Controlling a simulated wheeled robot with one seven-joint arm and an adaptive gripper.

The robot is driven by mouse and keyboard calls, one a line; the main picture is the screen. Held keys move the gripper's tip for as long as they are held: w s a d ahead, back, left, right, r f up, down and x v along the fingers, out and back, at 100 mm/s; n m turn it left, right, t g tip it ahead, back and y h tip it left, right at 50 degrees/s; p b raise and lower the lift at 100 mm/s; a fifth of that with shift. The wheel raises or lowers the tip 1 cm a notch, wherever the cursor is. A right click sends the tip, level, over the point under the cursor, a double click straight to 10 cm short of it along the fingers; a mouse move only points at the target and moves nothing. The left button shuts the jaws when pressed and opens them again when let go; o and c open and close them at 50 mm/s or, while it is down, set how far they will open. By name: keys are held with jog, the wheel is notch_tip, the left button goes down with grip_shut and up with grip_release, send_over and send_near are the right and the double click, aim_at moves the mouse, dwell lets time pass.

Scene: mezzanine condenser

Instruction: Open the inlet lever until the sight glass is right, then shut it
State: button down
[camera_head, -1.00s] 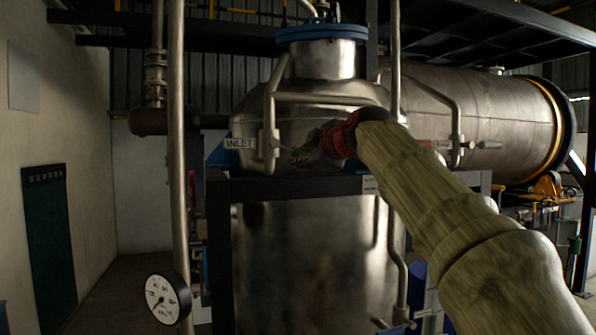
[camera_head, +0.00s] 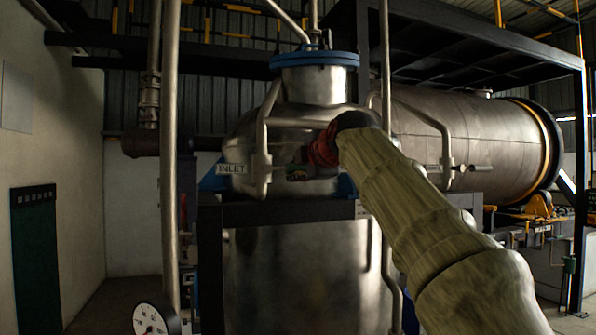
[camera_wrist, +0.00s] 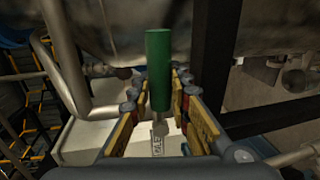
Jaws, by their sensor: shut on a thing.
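The inlet lever has a green handle (camera_wrist: 158,70), seen in the wrist view running between my fingers. In the head view its green handle (camera_head: 297,175) shows small, right of the INLET label (camera_head: 232,168) on the steel vessel (camera_head: 295,260). My gripper (camera_wrist: 160,98) is shut on the handle, with a finger on either side. In the head view my gripper (camera_head: 304,171) is dark, beside the red wrist part, and mostly hard to make out. I cannot make out a sight glass or its level in either view.
A vertical pipe (camera_head: 169,150) stands left of the vessel. A dark frame beam (camera_head: 280,213) crosses below the lever. A large horizontal drum (camera_head: 465,140) lies at right.

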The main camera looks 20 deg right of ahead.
jog(key=shift+r, duration=0.1)
jog(key=c, duration=1.7)
grip_release()
jog(key=shift+o, duration=0.2)
jog(key=shift+a, duration=0.1)
jog(key=shift+s, duration=0.1)
jog(key=s+r, duration=0.2)
jog(key=s, duration=0.9)
jog(key=shift+s, duration=0.25)
jog(key=shift+r, duration=0.1)
